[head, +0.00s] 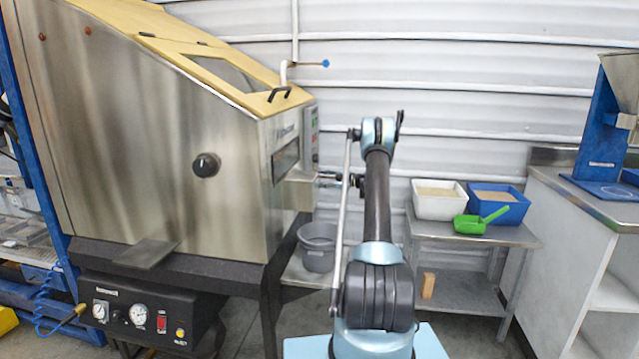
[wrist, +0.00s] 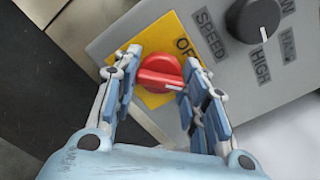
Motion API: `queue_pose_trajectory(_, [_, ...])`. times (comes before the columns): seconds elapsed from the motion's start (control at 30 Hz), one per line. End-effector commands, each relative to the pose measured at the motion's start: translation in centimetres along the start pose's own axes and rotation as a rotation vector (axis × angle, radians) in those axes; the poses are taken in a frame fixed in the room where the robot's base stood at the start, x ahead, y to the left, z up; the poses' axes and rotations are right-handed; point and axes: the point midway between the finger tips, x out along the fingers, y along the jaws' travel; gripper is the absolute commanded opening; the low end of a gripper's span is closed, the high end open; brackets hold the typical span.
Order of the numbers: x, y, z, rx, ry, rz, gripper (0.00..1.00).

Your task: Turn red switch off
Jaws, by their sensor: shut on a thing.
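The red switch (wrist: 160,73) is a round rotary knob on a yellow plate (wrist: 176,30) on a grey panel in the wrist view. Its white pointer mark faces right in the picture. The letters "OF" show above and right of it, the rest of the word hidden by my finger. My gripper (wrist: 162,80) has one finger on each side of the knob and is shut on it. In the head view my gripper (head: 328,180) reaches left to the right side of the steel hopper (head: 140,140); the red knob is not visible there.
A black speed knob (wrist: 252,18) sits right of the switch on the same panel. A grey bucket (head: 318,247) stands below my gripper. A steel table (head: 470,236) with white and blue trays and a green scoop (head: 480,220) stands to the right.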

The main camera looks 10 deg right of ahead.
Motion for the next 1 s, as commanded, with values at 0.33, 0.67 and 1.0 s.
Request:
queue_pose_trajectory(0.33, [0.06, 0.02, -0.04, -0.326, 0.001, 0.0, 0.16])
queue_pose_trajectory(0.67, [0.07, 0.14, -0.06, -0.611, 0.0, 0.001, 0.16])
queue_pose_trajectory(1.0, [0.09, 0.26, -0.08, -0.791, -0.001, 0.003, 0.16])
